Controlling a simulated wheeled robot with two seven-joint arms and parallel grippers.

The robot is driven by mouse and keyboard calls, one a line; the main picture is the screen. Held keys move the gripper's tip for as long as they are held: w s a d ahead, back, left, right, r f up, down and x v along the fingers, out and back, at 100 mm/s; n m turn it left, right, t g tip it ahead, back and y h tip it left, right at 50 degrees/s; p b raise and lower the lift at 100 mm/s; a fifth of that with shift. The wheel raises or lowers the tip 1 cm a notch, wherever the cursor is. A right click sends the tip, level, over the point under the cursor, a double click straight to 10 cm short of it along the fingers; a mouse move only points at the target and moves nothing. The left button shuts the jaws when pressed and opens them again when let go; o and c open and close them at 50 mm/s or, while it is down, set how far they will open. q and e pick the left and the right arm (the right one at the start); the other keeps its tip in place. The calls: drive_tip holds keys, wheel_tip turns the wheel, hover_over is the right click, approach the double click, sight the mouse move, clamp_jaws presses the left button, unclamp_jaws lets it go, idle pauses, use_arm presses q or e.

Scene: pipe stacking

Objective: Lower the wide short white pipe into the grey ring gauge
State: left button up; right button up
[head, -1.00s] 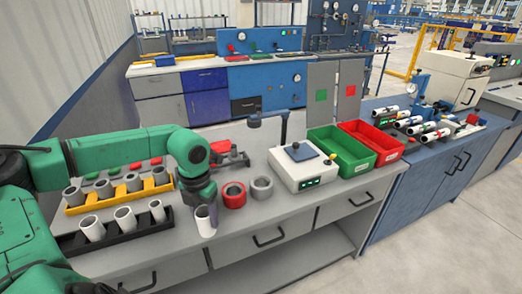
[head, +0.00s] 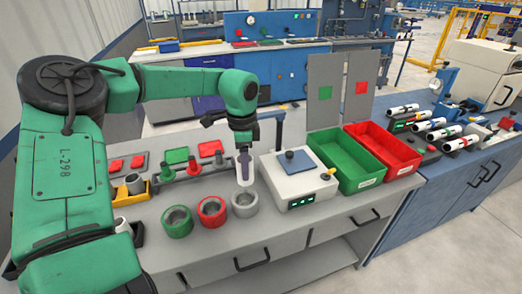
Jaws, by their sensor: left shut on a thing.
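My left gripper (head: 244,155) points down and is shut on the white pipe (head: 245,175). The pipe hangs upright, its upper part hidden by the fingers. The grey ring gauge (head: 244,208) stands on the grey bench, at the right end of a row of three rings. The pipe's lower end shows at the ring's back rim, over or just behind the opening. I cannot tell whether they touch. My right gripper is not in view.
A red ring (head: 212,217) and a green ring (head: 177,228) stand left of the grey one. A white device with a display (head: 300,191) is close on the right, with green (head: 352,182) and red (head: 408,163) bins beyond.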

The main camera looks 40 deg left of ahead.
sight(243, 184)
use_arm(q)
drive_tip(key=shift+w+f, duration=0.1)
drive_tip(key=shift+w, duration=0.15)
drive_tip(key=shift+s+f+b, duration=0.2)
drive_tip(key=shift+s+b, duration=0.25)
drive_tip(key=shift+s, duration=0.55)
drive_tip(key=shift+s+f+b, duration=0.2)
drive_tip(key=shift+f+b, duration=0.3)
drive_tip(key=shift+f, duration=0.45)
drive_tip(key=f+b, duration=0.1)
drive_tip(key=f, duration=0.1)
drive_tip(key=w+f+b, duration=0.1)
drive_tip(key=shift+f, duration=0.35)
drive_tip(key=shift+s+f+b, duration=0.2)
drive_tip(key=shift+f+b, duration=0.05)
drive_tip(key=shift+b, duration=0.25)
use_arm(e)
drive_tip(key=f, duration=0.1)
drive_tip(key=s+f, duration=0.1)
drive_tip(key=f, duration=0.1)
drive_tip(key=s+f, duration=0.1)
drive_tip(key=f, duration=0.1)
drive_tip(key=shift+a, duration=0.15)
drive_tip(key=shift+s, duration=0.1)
use_arm(q)
drive_tip(key=shift+f+b, duration=0.6)
drive_tip(key=shift+b, duration=0.2)
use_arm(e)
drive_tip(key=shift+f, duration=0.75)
